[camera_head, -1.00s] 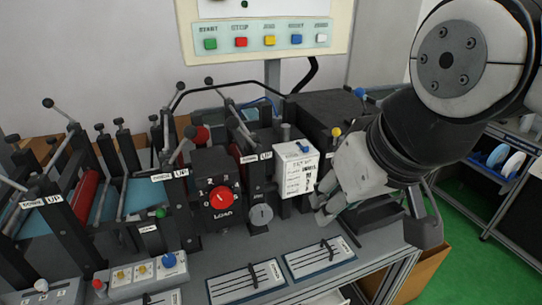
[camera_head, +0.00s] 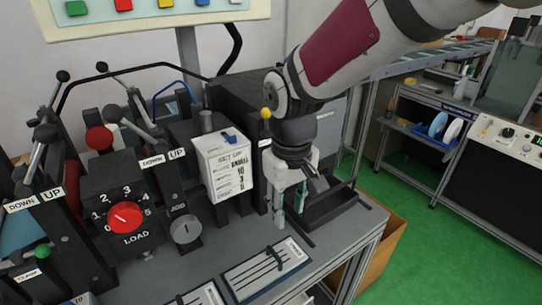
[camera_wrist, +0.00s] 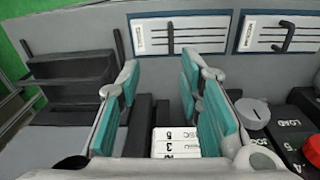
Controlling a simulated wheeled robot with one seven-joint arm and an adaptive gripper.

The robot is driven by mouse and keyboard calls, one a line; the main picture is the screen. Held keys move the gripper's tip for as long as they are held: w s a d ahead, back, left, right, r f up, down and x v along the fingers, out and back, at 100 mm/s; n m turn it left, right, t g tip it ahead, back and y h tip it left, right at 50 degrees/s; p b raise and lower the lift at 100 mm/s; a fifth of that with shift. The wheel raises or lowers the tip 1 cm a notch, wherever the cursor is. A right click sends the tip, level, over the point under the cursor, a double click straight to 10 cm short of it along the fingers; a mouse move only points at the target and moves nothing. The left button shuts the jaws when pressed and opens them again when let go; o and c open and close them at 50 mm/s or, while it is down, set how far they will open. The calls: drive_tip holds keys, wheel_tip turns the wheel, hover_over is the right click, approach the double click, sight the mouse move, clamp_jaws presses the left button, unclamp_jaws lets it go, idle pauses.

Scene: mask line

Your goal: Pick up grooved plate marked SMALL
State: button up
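Two pale grooved plates lie flat on the grey worktop. The right one (camera_head: 266,268) is just in front of and below my gripper in the head view; the other (camera_head: 200,297) is cut off at the bottom edge. In the wrist view the near-left plate (camera_wrist: 180,36) has a small label I cannot read clearly, and the right plate (camera_wrist: 282,34) has a label that looks like MEDIUM. My gripper (camera_head: 290,207) points down beside the plates. Its teal-padded fingers (camera_wrist: 160,78) are apart and empty, and the plates lie beyond the fingertips.
A white set-up box (camera_head: 226,166) with printed text stands left of my gripper, beside the LOAD dial (camera_head: 125,216) and levers. A dark open holder (camera_head: 330,206) stands close on the right. The worktop ends at right over a cardboard box (camera_head: 385,240). Green floor lies beyond.

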approach(274, 252)
drive_tip(key=shift+n+g, duration=0.3)
wheel_tip(274, 252, down, 5)
drive_tip(key=shift+w+a+b, duration=0.1)
drive_tip(key=shift+w+b, duration=0.05)
drive_tip(key=shift+b, duration=0.25)
drive_tip(key=shift+f, duration=2.85)
drive_tip(key=shift+c, duration=0.3)
drive_tip(key=shift+w, duration=0.1)
clamp_jaws()
